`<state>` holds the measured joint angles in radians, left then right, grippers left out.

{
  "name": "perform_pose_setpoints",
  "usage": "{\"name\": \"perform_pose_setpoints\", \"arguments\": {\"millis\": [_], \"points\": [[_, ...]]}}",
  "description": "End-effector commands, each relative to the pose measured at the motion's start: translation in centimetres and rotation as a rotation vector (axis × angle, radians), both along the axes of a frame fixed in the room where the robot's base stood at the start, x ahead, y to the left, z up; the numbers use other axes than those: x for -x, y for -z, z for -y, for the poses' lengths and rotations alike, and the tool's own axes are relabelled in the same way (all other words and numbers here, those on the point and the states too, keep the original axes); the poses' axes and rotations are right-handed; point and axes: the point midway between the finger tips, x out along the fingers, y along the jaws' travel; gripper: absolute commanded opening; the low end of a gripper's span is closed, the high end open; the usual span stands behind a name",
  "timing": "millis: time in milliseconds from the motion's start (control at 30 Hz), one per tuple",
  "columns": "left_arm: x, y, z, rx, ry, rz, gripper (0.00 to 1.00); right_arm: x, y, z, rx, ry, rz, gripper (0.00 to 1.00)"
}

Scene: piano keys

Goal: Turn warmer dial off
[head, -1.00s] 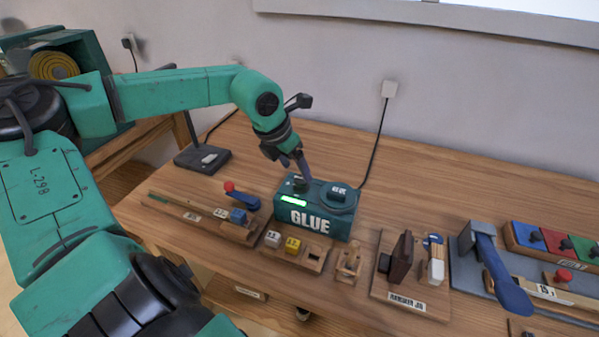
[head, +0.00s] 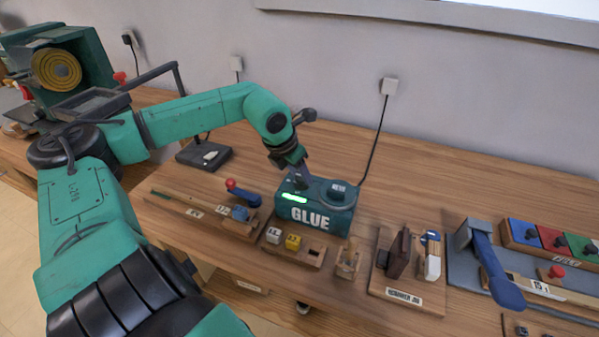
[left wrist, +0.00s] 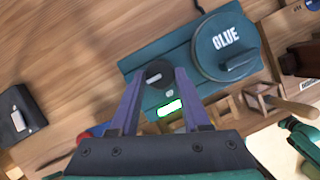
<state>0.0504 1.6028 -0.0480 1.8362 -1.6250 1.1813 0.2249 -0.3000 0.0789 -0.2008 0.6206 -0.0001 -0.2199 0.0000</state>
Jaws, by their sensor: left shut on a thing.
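The glue warmer is a teal box (head: 311,217) marked GLUE, standing on the wooden bench. It also shows in the left wrist view (left wrist: 190,88), with a lit green-white indicator (left wrist: 170,108) and a round GLUE lid (left wrist: 222,45). The indicator glows green in the head view (head: 294,198). A dark round dial (left wrist: 158,72) sits on the box top beside the lid. My left gripper (head: 302,180) reaches down onto the box top and is shut on the dial, one purple finger on each side. Its fingers also show in the left wrist view (left wrist: 160,76). My right gripper is out of view.
In front of the warmer is a wooden holder with white and yellow cubes (head: 292,241). A red-knobbed blue lever (head: 242,192) stands to its left. A dark brown block fixture (head: 399,252) is to the right. Bare bench lies behind and right of the warmer.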

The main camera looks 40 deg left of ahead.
Motion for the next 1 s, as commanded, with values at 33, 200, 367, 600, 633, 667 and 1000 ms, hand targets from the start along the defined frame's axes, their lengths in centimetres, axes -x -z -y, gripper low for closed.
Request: {"name": "perform_pose_setpoints", "arguments": {"millis": [33,200,367,600,633,667,1000], "points": [[0.0,0.0,0.0,0.001,-0.002,0.001,0.00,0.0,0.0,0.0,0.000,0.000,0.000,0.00],[-0.1,-0.2,0.2,0.005,-0.026,0.004,0.00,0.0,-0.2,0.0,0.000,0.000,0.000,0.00],[-0.1,-0.3,0.2,0.004,-0.089,0.004,0.00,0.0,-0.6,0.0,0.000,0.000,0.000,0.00],[-0.2,-0.3,0.4,0.003,-0.263,0.005,0.00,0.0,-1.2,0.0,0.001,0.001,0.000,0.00],[-0.2,-0.3,0.4,0.005,-0.290,0.005,0.00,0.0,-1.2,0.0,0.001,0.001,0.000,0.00],[-0.2,-0.3,0.4,0.004,-0.318,0.006,0.00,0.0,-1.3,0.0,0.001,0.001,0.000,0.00],[-0.3,-0.2,0.6,0.003,-0.641,0.005,0.00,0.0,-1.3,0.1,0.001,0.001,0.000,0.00]]}}
